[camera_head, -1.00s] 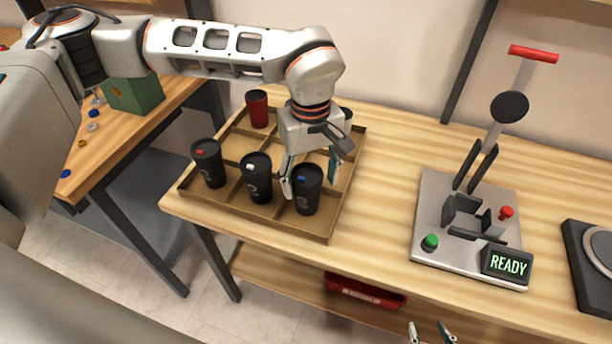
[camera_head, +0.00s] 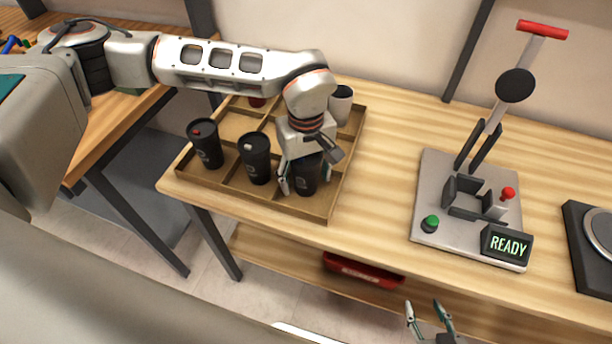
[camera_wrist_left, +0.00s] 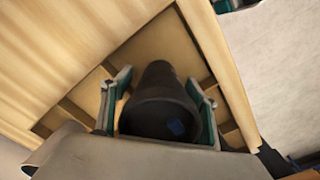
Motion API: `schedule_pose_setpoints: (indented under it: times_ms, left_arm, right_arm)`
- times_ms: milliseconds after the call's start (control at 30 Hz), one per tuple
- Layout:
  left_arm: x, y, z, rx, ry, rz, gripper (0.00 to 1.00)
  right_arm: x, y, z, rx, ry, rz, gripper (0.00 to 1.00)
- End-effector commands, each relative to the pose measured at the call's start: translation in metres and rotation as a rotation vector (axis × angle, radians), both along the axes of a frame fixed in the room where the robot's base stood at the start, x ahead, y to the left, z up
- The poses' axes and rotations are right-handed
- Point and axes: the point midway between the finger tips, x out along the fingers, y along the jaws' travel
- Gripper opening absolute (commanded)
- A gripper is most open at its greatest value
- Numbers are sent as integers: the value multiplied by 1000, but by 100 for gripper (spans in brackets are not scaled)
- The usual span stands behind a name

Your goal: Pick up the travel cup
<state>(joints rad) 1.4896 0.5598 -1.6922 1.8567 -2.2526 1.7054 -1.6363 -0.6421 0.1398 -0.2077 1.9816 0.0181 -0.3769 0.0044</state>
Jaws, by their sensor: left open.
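A black travel cup (camera_head: 307,176) stands upright in the front right compartment of the wooden tray (camera_head: 347,190). My left gripper (camera_head: 304,186) is open and lowered over this cup, one finger on each side. In the left wrist view the black cup (camera_wrist_left: 160,108) with a blue mark on its lid lies between the two fingers (camera_wrist_left: 160,112), and I cannot tell whether they touch it. Another black cup (camera_head: 256,160) with a white lid mark and one (camera_head: 206,146) with a red lid mark stand to its left. My right gripper (camera_head: 430,318) is open and empty at the bottom edge.
A white cup (camera_head: 341,104) and a partly hidden red cup (camera_head: 257,101) stand in the tray's back row. To the right is a marking machine (camera_head: 432,180) with a red-handled lever and a READY display (camera_head: 507,245). A red bin (camera_head: 362,271) sits on the lower shelf.

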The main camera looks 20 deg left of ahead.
Motion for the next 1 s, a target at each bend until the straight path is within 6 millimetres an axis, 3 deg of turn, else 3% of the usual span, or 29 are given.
schedule_pose_setpoints:
  times_ms: [133,200,300,767,1000]
  left_arm:
    - [0,0,1,-1,-1,0,60]
    - [0,0,1,0,0,0,43]
    - [0,0,1,0,0,0,39]
    - [0,0,1,-1,-1,0,37]
    - [1,0,16,-1,-3,0,37]
  right_arm:
    - [1,0,1,-1,-1,0,40]
    - [1,0,1,-1,-2,0,40]
    - [1,0,1,-1,-2,0,40]
    - [1,0,1,0,-3,0,40]
    - [2,0,3,1,-4,0,40]
